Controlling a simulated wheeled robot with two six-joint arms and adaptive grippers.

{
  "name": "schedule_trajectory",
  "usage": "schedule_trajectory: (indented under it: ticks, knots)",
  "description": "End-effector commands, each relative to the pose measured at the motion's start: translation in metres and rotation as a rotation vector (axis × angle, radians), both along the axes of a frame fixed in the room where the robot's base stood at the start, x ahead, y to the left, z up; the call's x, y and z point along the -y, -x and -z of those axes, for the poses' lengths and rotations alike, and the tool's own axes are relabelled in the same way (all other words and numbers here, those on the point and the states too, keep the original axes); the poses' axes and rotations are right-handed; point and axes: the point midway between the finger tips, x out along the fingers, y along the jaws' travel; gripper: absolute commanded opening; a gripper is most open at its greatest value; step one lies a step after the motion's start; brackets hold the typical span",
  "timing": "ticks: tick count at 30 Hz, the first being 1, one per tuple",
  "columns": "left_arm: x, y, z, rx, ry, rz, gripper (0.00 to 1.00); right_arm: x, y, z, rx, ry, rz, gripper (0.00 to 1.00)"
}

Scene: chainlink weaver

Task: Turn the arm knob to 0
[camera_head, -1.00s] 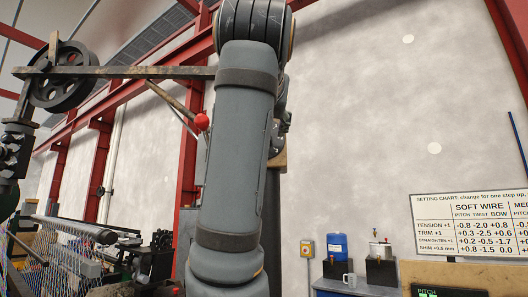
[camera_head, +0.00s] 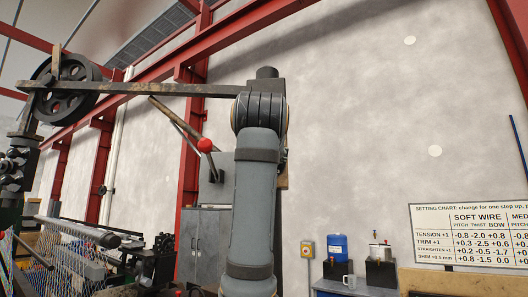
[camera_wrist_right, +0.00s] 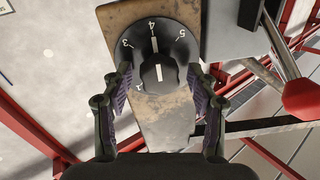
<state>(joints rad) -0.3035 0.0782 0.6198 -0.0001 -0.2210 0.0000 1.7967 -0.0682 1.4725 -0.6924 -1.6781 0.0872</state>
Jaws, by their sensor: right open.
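The arm knob (camera_wrist_right: 159,74) is a black knob with a white line on a dark round dial (camera_wrist_right: 134,58). Numbers 3, 4 and 5 show around the dial's far side, and the white line points at about 4. The dial sits on a worn metal plate (camera_wrist_right: 170,130). My right gripper (camera_wrist_right: 160,88) is open in the wrist view, with one finger on each side of the knob; contact is not clear. In the head view my right arm hides the knob and the gripper. My left gripper is not in view.
A lever with a red ball (camera_head: 206,145) stands beside the plate; the ball also shows close at right in the wrist view (camera_wrist_right: 301,99). A long bar (camera_head: 150,88) runs to a black wheel (camera_head: 72,88). A setting chart (camera_head: 470,235) hangs at right.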

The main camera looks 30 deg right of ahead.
Motion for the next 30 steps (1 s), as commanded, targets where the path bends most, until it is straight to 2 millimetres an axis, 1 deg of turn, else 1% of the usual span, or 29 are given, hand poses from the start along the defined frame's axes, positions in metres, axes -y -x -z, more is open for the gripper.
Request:
schedule_trajectory:
  ticks: [2, 7, 14, 23, 30]
  knots:
    - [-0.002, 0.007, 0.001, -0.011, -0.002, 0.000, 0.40, 0.000, 0.000, 0.000, -0.001, -0.001, 0.000, 0.59]
    - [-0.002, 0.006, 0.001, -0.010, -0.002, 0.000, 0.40, 0.000, 0.000, 0.000, -0.001, 0.000, 0.000, 0.36]
    - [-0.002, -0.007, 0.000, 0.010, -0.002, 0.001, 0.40, 0.000, 0.000, 0.000, -0.001, -0.001, 0.000, 0.05]
    - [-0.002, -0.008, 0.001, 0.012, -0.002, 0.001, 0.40, 0.000, 0.000, 0.001, -0.026, 0.029, 0.000, 0.05]
    - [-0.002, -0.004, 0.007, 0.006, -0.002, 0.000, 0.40, 0.000, 0.000, 0.001, -0.118, 0.139, 0.001, 0.05]
